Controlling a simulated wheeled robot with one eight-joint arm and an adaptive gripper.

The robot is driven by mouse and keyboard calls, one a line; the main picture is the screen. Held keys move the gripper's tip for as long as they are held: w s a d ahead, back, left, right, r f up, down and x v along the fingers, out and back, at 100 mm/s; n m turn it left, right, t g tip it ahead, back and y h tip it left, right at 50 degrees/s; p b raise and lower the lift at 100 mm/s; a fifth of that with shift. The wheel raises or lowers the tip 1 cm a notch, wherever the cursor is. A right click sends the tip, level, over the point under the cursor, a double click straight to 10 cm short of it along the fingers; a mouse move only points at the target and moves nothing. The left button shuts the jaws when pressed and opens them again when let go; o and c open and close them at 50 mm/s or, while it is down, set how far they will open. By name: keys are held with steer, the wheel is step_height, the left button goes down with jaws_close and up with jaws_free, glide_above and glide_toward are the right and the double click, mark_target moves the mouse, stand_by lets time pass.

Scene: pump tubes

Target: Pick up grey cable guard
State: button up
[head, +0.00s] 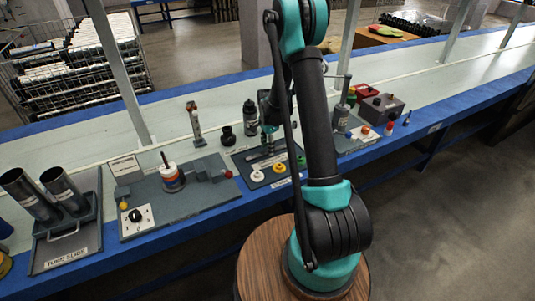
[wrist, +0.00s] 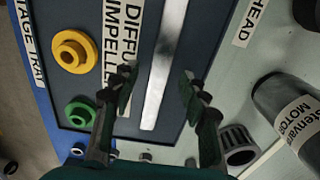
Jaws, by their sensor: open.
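A long, flat, light-grey metal strip, which looks like the grey cable guard (wrist: 165,60), lies on a dark tray (wrist: 88,18) in the wrist view. My gripper (wrist: 157,88) is open above the strip. One finger is on each side of its lower part, with clear gaps between, and nothing is held. The strip's whole lower end shows between the fingers. In the head view my gripper is small and partly hidden by my arm, over the same tray.
A yellow impeller (wrist: 72,52) and a green impeller (wrist: 80,113) sit left of the strip. A dark ribbed cup (wrist: 238,143) and a grey motor cylinder (wrist: 290,115) stand to the right. A tube tray (head: 75,245) is at the bench's left end.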

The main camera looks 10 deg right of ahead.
steer(key=shift+f, duration=0.7)
steer(key=shift+c, duration=0.4)
jaws_close()
steer(key=shift+r, duration=0.1)
